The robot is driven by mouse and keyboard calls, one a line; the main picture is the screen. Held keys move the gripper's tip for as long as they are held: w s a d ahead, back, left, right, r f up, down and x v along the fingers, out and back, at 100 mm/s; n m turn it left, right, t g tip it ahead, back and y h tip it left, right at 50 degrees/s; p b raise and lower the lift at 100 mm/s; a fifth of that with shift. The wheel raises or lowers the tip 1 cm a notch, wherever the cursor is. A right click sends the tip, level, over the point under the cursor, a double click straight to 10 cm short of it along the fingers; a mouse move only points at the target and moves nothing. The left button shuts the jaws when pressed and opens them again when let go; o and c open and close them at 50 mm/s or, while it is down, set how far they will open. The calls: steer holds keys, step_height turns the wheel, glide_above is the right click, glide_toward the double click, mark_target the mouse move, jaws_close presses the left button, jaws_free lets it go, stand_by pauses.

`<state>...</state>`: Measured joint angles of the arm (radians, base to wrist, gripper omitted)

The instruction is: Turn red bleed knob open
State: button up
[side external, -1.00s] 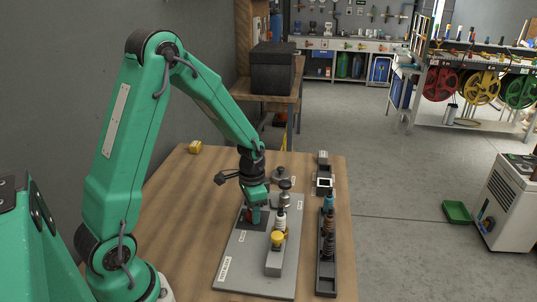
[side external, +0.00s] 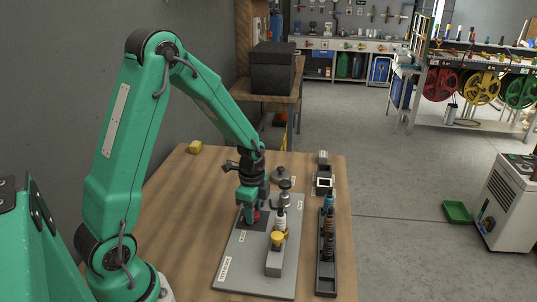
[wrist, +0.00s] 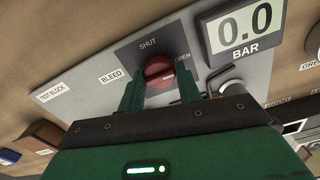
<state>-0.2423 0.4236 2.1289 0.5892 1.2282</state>
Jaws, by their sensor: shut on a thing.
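The red bleed knob (wrist: 159,69) sits on a dark square plate of the grey test block panel (wrist: 92,91), between the labels SHUT and OPEN. My gripper (wrist: 160,86) is shut on the knob, with one green finger on each side of it. In the side external view my gripper (side external: 252,214) points down at the panel (side external: 238,262), and a bit of the red knob (side external: 256,216) shows between the fingers. I cannot tell exactly which way the knob points.
A display (wrist: 244,25) reads 0.0 BAR beside the knob. A dark rack (side external: 326,265) with several fittings lies farther right. A yellow block (side external: 195,147) is at the back left.

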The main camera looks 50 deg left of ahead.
steer(key=shift+r, duration=0.1)
stand_by(0.3)
steer(key=o, duration=1)
steer(key=shift+r, duration=3.85)
